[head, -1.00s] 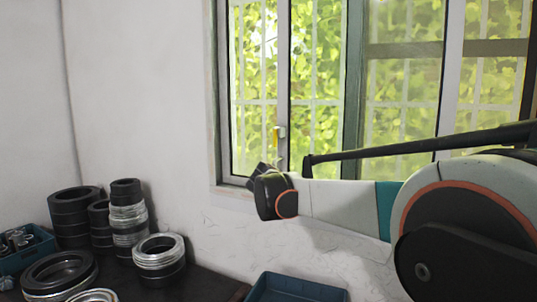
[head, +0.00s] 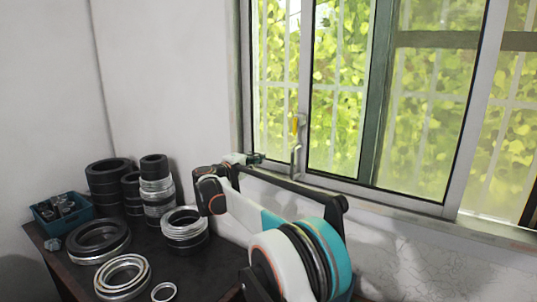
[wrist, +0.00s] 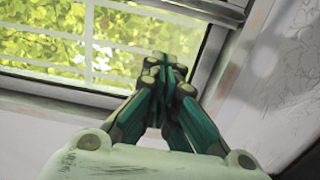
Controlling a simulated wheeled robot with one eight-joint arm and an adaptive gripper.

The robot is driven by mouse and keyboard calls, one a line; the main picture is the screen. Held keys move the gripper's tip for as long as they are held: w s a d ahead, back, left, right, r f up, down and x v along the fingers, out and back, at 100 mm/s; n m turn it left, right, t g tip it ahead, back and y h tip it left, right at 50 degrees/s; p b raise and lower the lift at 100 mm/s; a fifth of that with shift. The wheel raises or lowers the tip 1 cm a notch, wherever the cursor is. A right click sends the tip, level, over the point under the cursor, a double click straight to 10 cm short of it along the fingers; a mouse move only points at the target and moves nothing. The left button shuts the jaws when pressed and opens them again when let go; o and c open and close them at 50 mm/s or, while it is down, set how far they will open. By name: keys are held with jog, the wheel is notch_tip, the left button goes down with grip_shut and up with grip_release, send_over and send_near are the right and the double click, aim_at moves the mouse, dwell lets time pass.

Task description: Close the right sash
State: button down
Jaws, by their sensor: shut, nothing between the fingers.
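The window's light-framed sliding sash (head: 304,75) stands in the head view, its left stile carrying a yellow-and-grey handle (head: 295,125). Its glass runs right, past a dark green upright, to another light stile; I cannot tell for certain whether this is the right sash. My gripper (head: 258,158) is at the window's lower left corner, left of and below the handle. In the wrist view my gripper (wrist: 165,62) has its fingertips together with nothing between them, in front of the lower window frame. Whether it touches the frame cannot be told.
Stacks of black and metal bearing rings (head: 110,185) stand on a dark table (head: 200,275) at lower left. A blue bin (head: 60,212) with small parts is at its left edge. The window sill (head: 400,215) runs right below the glass. White wall lies left of the window.

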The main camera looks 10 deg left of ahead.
jog(key=w+d, duration=0.7)
jog(key=d, duration=0.1)
dwell(0.6)
jog(key=s+d+b, duration=0.2)
jog(key=s+d, duration=0.3)
jog(key=d, duration=0.7)
jog(key=s+d+b, duration=0.2)
jog(key=s+d, duration=0.4)
jog(key=d, duration=0.6)
jog(key=shift+d, duration=0.15)
jog(key=shift+w, duration=0.1)
